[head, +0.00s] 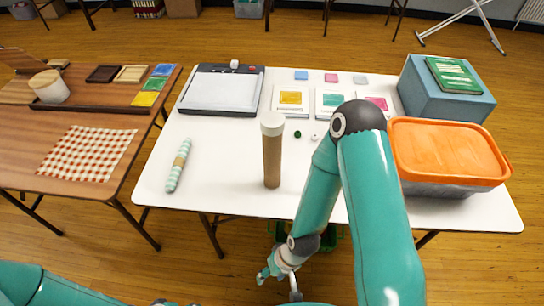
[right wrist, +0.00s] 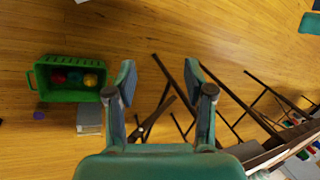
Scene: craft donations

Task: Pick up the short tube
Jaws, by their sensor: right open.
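A pale tube with mint stripes and a tan band (head: 179,165) lies on the left part of the white table. A brown cardboard tube with a white cap (head: 272,150) stands upright near the table's middle and looks the longer of the two. My right gripper (head: 279,284) is low, in front of the table's near edge, apart from both tubes. In the right wrist view its two fingers (right wrist: 159,76) are spread with nothing between them, over the floor.
The white table (head: 225,190) also bears a paper trimmer (head: 222,90), cards with coloured squares, an orange-lidded bin (head: 445,155) and a blue box (head: 440,95). A brown table (head: 50,150) stands left. A green crate (right wrist: 68,92) with balls is on the floor.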

